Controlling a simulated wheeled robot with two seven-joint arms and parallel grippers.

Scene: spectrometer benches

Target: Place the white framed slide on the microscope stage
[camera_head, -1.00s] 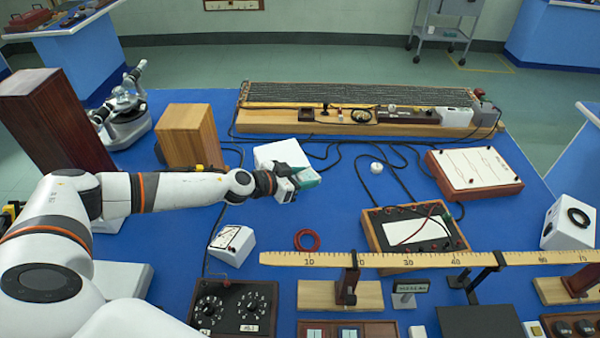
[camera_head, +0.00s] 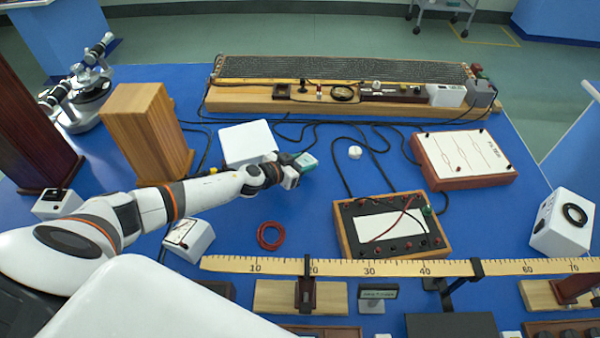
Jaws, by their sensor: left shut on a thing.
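My left gripper (camera_head: 292,175) reaches in from the left over the blue bench. It is shut on a small, pale-edged piece with a green middle, which looks like the white framed slide (camera_head: 306,161). The gripper partly hides the slide. It is held just right of a white box. The microscope (camera_head: 88,92), grey and white with a round dark stage, stands at the far left of the bench, well away from the gripper. My right gripper is not in view.
A tall wooden block (camera_head: 143,125) and a dark red box (camera_head: 30,135) stand between my left arm and the microscope. A white box (camera_head: 246,142) lies beside the gripper. A wooden meter rule (camera_head: 400,268) crosses the front. Cables run over the bench behind the gripper.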

